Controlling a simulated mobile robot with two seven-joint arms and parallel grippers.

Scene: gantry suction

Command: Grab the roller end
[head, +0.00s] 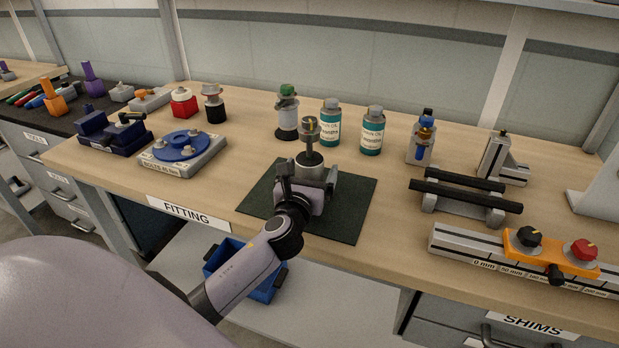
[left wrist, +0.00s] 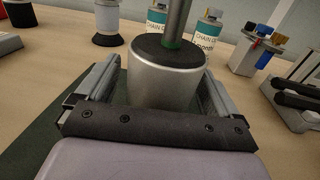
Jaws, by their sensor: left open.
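The roller end (head: 309,158) stands upright on the dark green mat (head: 350,209). It is a silver cylinder with a dark top face and a thin metal shaft rising from it to a knob-like piece. My left gripper (head: 311,176) is at it from the front, low near the mat. In the left wrist view the roller end (left wrist: 165,82) sits between the two open fingers (left wrist: 160,90), one on each side. A gap shows beside it, at least on the left. Its lower part is hidden by the gripper's palm. My right gripper is in neither view.
A round blue fixture (head: 183,146) is to the left. Black-railed supports (head: 465,195) and a measuring rail (head: 470,244) are to the right. A blue bin (head: 262,291) sits below the bench edge.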

